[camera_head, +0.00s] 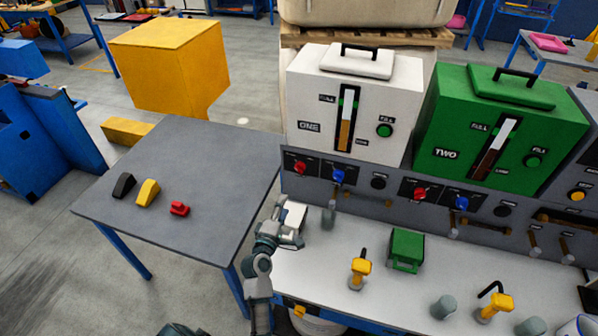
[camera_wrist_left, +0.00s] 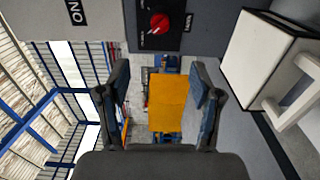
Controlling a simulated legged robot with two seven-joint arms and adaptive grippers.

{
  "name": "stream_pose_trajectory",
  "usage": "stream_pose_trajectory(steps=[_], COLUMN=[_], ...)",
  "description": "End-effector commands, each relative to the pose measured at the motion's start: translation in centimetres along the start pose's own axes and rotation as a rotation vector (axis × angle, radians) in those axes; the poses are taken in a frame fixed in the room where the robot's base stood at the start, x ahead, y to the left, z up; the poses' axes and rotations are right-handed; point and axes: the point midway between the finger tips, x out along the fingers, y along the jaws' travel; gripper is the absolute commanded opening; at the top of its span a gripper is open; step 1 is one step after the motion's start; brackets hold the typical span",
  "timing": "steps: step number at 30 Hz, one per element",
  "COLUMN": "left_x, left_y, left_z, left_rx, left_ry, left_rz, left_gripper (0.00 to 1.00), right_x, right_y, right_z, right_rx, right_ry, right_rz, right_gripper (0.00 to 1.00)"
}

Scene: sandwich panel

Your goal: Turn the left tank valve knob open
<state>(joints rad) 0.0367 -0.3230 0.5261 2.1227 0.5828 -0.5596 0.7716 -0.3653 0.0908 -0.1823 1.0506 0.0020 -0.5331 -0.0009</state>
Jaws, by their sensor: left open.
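The left tank, a white box marked ONE (camera_head: 346,103), stands on the grey panel ledge. Below it on the panel are a red knob (camera_head: 299,167), a blue knob (camera_head: 338,176) and a black knob (camera_head: 379,182). I cannot tell which way the knobs are turned. My left gripper (camera_head: 290,236) is low in front of the panel's left end, below and apart from the red knob. In the left wrist view its fingers (camera_wrist_left: 160,80) are spread with nothing held, and the red knob (camera_wrist_left: 160,23) shows beyond them near the top. My right gripper is not in view.
A small white box (camera_head: 295,214) stands on the bench close by my left gripper. A green box (camera_head: 406,249) and yellow tools (camera_head: 360,268) lie further right. The green tank (camera_head: 497,130) stands right of the white one. A grey table (camera_head: 215,170) is at left.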

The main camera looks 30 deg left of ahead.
Motion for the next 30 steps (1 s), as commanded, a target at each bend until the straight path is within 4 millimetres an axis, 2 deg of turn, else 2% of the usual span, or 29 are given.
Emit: stream_pose_trajectory(steps=[5,15,21,25,30], left_x=[2.8,10.8,14.7,16.1,16.9], left_y=[0.1,0.0,0.0,-0.1,0.0], left_z=[-0.1,0.0,0.0,0.1,-0.1], left_rx=[0.001,0.005,0.006,0.006,0.007], left_ry=[0.000,-0.002,-0.002,-0.003,-0.002], left_rz=[0.002,0.000,-0.001,-0.002,-0.001], left_gripper=[0.65,0.65,0.65,0.65,0.65], right_x=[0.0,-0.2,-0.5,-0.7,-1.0], right_y=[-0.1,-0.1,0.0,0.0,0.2], right_z=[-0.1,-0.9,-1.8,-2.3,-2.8], right_rx=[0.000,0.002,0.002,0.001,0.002], right_ry=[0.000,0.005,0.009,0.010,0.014], right_rz=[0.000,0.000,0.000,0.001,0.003], right_gripper=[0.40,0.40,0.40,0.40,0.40])
